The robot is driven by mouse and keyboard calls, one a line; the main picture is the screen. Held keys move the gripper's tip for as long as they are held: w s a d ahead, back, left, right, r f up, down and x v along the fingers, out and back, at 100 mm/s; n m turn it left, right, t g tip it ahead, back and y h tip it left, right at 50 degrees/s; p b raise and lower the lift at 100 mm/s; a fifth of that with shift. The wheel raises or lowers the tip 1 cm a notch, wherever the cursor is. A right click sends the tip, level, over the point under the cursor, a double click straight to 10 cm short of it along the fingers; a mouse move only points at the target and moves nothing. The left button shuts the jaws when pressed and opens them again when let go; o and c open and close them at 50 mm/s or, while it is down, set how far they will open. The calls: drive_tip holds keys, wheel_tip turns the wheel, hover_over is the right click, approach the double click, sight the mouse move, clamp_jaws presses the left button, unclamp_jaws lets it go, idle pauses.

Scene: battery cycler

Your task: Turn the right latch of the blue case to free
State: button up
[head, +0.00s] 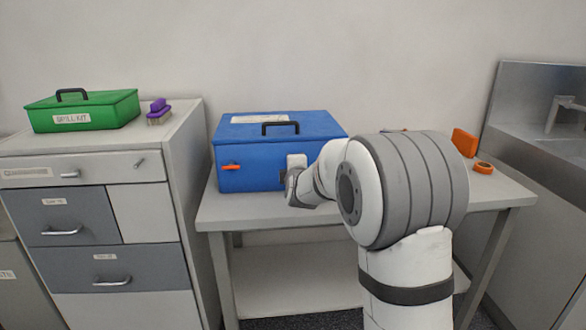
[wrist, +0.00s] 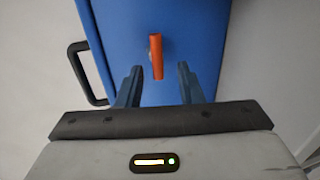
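The blue case (head: 255,155) stands closed on the grey table, with a black handle on its lid. Its left orange latch (head: 230,167) lies level on the front face. The right latch is hidden behind my arm in the head view. In the wrist view an orange latch (wrist: 156,56) shows on the blue front (wrist: 205,25), its long side running up and down in that picture. My gripper (wrist: 158,70) is open, its two dark fingers to either side of the latch in the picture, with gaps on both sides. How far the fingertips are from the case is unclear.
The black handle (wrist: 85,75) is at the left in the wrist view. An orange block (head: 464,142) and an orange roll (head: 483,168) lie on the table's right. A green kit (head: 85,110) and a purple brush (head: 158,108) stand on the left cabinet (head: 170,135).

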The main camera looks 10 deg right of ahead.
drive_tip(key=s+r, duration=0.1)
drive_tip(key=s, duration=0.5)
drive_tip(key=shift+s+a+p, duration=0.15)
drive_tip(key=shift+s+p, duration=0.1)
drive_tip(key=shift+p, duration=0.1)
drive_tip(key=shift+r, duration=0.1)
drive_tip(key=s+d+r+m+g+p, duration=0.1)
drive_tip(key=s+r+m+g+p, duration=0.2)
drive_tip(key=s, duration=0.9)
drive_tip(key=s+d+r+m+g+p, duration=0.1)
drive_tip(key=s+r+m+g+p, duration=0.3)
drive_tip(key=s+m+p, duration=0.5)
drive_tip(key=s+d+r+m+g+p, duration=0.1)
drive_tip(key=s+r+m+g+p, duration=0.2)
drive_tip(key=s, duration=1.3)
drive_tip(key=m+g+p, duration=0.2)
drive_tip(key=g+p, duration=0.1)
drive_tip(key=p, duration=0.2)
drive_tip(key=shift+s+r+m+y, duration=0.15)
drive_tip(key=shift+s+m+y, duration=0.15)
drive_tip(key=shift+m, duration=0.1)
